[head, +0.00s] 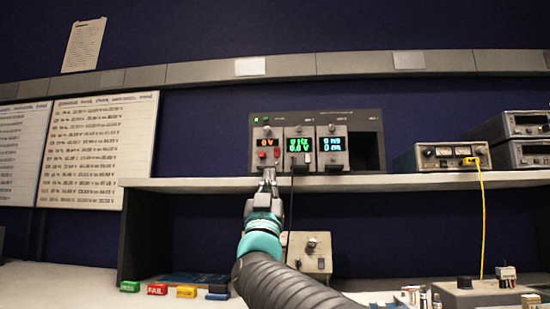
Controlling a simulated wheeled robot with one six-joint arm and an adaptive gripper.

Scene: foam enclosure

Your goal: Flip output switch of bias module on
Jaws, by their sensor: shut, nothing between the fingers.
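The module rack (368,120) stands on the shelf at the back. Its leftmost module (266,132), likely the bias module, has an orange display reading 0 V (265,142) and two small red controls (269,154) below it. Which one is the output switch, and its position, are too small to tell. My gripper (268,173) is shut and empty, its fingertips pointing up at the lower front of this module. Whether they touch it I cannot tell. The fingers hide part of the module's lower edge.
The shelf edge (380,182) runs under the rack. A box with a knob (310,250) stands below, and coloured blocks (158,289) lie on the bench.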

